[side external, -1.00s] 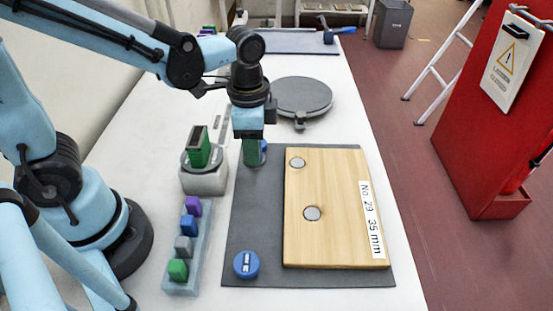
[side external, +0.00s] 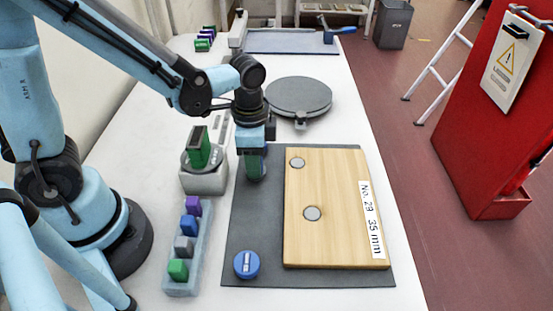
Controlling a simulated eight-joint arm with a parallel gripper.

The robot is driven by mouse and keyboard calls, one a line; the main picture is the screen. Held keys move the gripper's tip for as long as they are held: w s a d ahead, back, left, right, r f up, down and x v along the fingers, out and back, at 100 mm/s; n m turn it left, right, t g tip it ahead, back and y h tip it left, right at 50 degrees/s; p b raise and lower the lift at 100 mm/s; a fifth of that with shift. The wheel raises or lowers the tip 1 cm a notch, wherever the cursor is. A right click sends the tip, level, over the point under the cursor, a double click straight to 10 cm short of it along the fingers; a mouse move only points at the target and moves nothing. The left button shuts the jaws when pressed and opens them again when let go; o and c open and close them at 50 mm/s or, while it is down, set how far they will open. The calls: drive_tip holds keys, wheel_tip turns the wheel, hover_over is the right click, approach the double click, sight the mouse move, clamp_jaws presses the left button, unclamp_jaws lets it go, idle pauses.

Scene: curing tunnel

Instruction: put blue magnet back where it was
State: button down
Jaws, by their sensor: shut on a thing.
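A round blue magnet (side external: 246,264) with a white mark lies at the near left corner of the dark grey mat (side external: 262,225). My gripper (side external: 256,165) points down over the far left part of the mat, well beyond the round blue magnet. It is shut on a green block (side external: 256,167), with a little blue at its upper right edge. I cannot tell whether that blue belongs to the block, nor whether the block touches the mat. A smaller blue block (side external: 189,225) sits in the narrow grey tray (side external: 180,289), between a purple one and a grey one.
A wooden board (side external: 335,235) with two grey discs and a label covers the mat's right part. Left of my gripper, a green block (side external: 199,147) stands on a grey scale (side external: 204,180). A dark round plate (side external: 299,95) lies behind.

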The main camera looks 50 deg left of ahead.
drive_tip(key=c, duration=0.7)
unclamp_jaws()
wheel_tip(320, 180, up, 12)
drive_tip(key=a+n+t, duration=0.2)
drive_tip(key=n, duration=0.1)
drive_tip(key=s+a+n+t, duration=0.1)
drive_tip(key=a+n+t, duration=0.1)
drive_tip(key=n, duration=0.1)
drive_tip(key=a+n+t, duration=0.1)
drive_tip(key=n+t, duration=0.2)
drive_tip(key=shift+s+a+f, duration=0.25)
drive_tip(key=shift+a+f, duration=0.05)
drive_tip(key=shift+a, duration=0.1)
